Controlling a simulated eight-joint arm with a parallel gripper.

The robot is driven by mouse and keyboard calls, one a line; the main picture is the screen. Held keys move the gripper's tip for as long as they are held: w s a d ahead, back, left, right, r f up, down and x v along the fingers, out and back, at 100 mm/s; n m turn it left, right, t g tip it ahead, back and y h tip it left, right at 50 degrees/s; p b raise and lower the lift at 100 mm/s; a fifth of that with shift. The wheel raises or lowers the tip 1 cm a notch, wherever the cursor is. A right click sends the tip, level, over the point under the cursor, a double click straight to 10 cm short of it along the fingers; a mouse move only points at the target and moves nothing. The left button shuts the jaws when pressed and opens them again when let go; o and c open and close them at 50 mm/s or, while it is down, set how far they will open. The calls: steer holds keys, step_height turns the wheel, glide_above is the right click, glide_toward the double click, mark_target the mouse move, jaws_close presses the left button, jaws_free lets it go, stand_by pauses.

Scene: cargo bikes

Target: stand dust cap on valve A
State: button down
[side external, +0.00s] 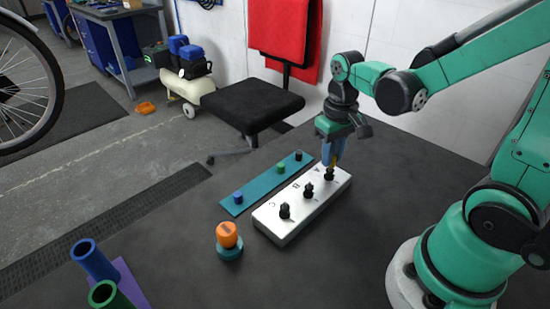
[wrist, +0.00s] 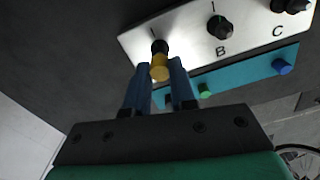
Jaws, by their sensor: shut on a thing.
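My gripper (side external: 334,163) points down over the far right end of a white block (side external: 303,203). Its blue fingers are shut on a small yellow cap, which shows between the fingertips in the wrist view (wrist: 160,72). Valve A, a black stem (side external: 329,174), stands upright on the block directly under the fingertips. In the wrist view valve A (wrist: 159,46) shows just beyond the cap, and the two overlap. I cannot tell whether they touch. The fingers partly hide the cap in the side view.
Valves B (side external: 308,190) and C (side external: 284,211) stand on the same block. Behind it, a teal strip (side external: 260,182) carries blue, green and dark pieces. An orange piece on a teal round base (side external: 229,252) and blue and green tubes (side external: 95,260) stand front left.

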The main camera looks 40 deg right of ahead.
steer(key=shift+f, duration=0.65)
stand_by(0.4)
steer(key=c, duration=0.7)
jaws_free()
steer(key=shift+o, duration=0.2)
steer(key=shift+r, duration=2.6)
steer(key=shift+a+r, duration=0.1)
steer(key=shift+r, duration=0.15)
steer(key=a+r+n+t, duration=0.2)
steer(key=a+t, duration=0.4)
steer(key=t, duration=0.1)
steer(key=shift+w+a+r+n, duration=0.15)
steer(key=shift+w+r+n, duration=0.15)
steer(key=shift+r, duration=0.05)
